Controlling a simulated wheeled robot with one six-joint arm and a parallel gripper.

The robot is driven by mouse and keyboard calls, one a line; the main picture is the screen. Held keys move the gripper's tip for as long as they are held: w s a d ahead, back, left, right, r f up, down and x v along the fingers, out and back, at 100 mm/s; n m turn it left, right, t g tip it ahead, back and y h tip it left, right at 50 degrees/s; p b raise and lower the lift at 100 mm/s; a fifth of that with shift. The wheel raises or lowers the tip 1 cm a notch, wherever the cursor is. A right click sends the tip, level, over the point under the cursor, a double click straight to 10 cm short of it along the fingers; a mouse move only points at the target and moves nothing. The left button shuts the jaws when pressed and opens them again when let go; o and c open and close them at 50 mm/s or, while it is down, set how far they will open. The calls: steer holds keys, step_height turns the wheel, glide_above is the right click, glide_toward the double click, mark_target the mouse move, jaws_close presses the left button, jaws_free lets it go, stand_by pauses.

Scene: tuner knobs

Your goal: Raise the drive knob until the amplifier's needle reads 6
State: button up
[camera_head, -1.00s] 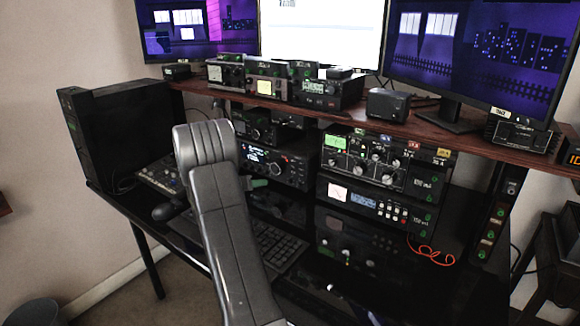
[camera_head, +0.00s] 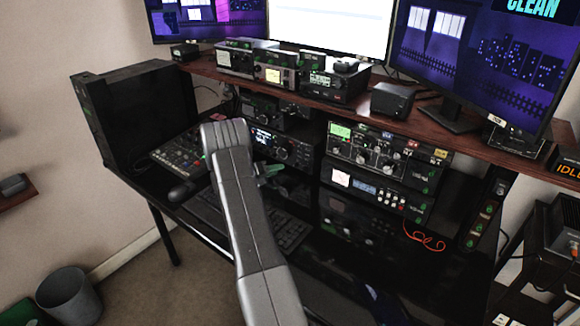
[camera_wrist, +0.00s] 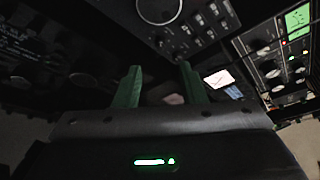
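A stack of radio units stands right of centre under the shelf. Its top unit (camera_head: 382,158) has a lit green screen (camera_head: 340,131) and several knobs. Below it is a unit with a small pale meter (camera_head: 341,179), a blue display and buttons. A dark unit with knobs (camera_head: 347,229) is at the bottom. I cannot tell which knob is the drive knob, and the needle is too small to read. My gripper (camera_wrist: 161,82) has two green fingers, spread apart and empty. In the head view its green fingertips (camera_head: 270,171) show beside my arm, left of the stack.
A black radio (camera_head: 283,147) with a large knob stands left of the stack. A keyboard (camera_head: 285,228), a mouse (camera_head: 181,192) and a mixer (camera_head: 180,152) lie on the desk. The wooden shelf (camera_head: 400,123) with monitors overhangs the units.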

mark_target(295, 167)
steer(key=p+x, duration=0.1)
steer(key=x, duration=0.6)
steer(key=shift+w+d, duration=0.2)
steer(key=shift+d, duration=0.05)
steer(key=shift+f, duration=0.1)
jaws_close()
